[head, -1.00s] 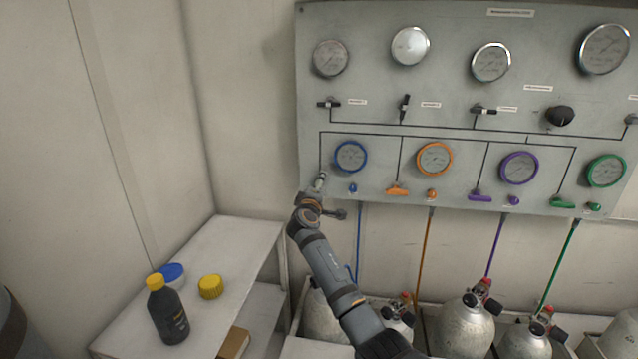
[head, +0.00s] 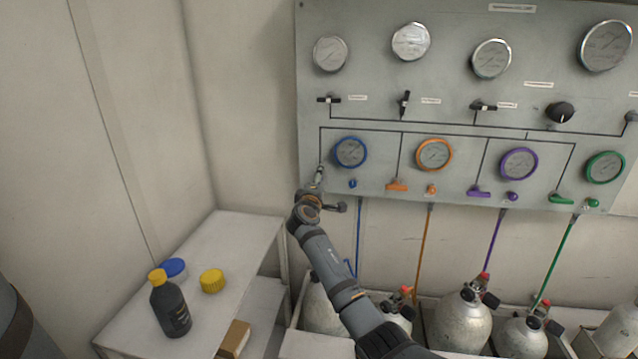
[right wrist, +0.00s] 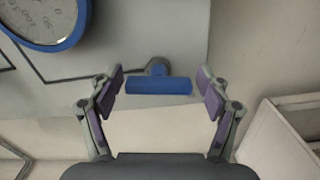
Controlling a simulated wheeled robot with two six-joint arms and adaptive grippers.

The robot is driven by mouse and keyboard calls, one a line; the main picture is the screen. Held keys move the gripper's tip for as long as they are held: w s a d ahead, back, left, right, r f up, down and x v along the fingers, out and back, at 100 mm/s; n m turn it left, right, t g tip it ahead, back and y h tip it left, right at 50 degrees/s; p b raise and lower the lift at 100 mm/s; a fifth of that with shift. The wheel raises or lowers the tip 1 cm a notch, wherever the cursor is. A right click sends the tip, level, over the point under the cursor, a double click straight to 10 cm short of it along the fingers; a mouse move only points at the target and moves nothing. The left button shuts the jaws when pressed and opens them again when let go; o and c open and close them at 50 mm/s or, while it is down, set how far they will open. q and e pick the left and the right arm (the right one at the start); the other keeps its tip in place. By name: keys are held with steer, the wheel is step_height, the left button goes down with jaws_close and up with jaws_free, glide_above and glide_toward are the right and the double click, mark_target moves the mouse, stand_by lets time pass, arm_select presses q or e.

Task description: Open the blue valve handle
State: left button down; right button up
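The blue valve handle (right wrist: 158,86) is a short blue bar, lying level across the right wrist view in front of a grey hexagonal stem. My right gripper (right wrist: 160,80) is open, with one finger beyond each end of the bar and a visible gap on both sides. In the head view my right gripper (head: 319,176) is at the lower left corner of the panel and hides the handle there. The blue-rimmed gauge (head: 350,152) is just to its upper right. My left gripper is not in view.
The grey panel (head: 450,130) also carries orange (head: 397,187), purple (head: 479,192) and green (head: 561,198) handles. A small blue knob (head: 353,183) is right of my gripper. Cylinders (head: 462,322) stand below. A white shelf (head: 240,238) at left holds a dark bottle (head: 170,308).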

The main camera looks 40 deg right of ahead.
stand_by(0.3)
steer(key=v, duration=1.2)
steer(key=shift+r, duration=0.1)
